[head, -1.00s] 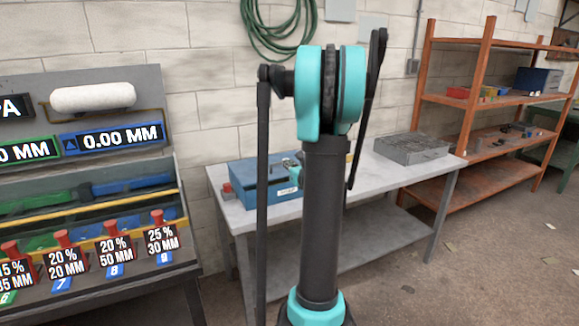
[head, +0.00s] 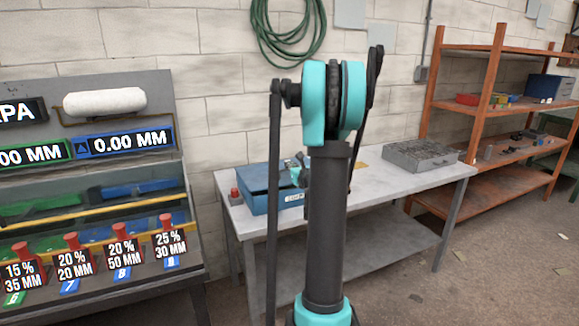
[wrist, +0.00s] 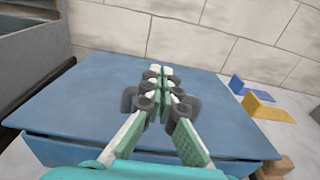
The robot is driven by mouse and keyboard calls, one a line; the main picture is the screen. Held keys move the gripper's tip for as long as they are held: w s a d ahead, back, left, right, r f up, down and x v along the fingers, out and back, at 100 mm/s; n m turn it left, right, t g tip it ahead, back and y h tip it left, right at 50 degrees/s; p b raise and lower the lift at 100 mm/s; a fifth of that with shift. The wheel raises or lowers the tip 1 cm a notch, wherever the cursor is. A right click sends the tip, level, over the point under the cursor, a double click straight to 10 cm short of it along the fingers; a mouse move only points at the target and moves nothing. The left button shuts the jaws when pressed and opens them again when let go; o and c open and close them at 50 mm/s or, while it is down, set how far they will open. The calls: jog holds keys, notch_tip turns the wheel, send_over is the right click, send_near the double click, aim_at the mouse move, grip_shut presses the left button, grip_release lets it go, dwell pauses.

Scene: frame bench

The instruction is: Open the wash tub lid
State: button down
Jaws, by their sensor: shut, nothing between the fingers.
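The wash tub is a blue box (head: 260,203) on the left part of the grey-white table in the head view. Its lid (wrist: 85,100) fills the middle of the wrist view as a broad, flat blue panel. I cannot tell for sure whether the lid is raised at all. My gripper (wrist: 160,74) is over the lid, its fingers together and empty. I cannot tell whether the fingertips touch the lid. In the head view my gripper (head: 300,172) is partly hidden behind my own arm column, which also hides part of the tub.
A grey metal case (head: 420,155) stands on the right of the table (head: 380,190). A small red item (head: 235,195) is left of the tub. Blue (wrist: 237,84) and yellow (wrist: 265,97) brackets lie right of it. A display rack (head: 90,220) stands left, an orange shelf (head: 490,90) right.

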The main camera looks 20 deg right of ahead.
jog(key=shift+w+r, duration=0.2)
jog(key=shift+r, duration=0.3)
dwell(0.7)
jog(key=shift+s, duration=0.1)
dwell(1.1)
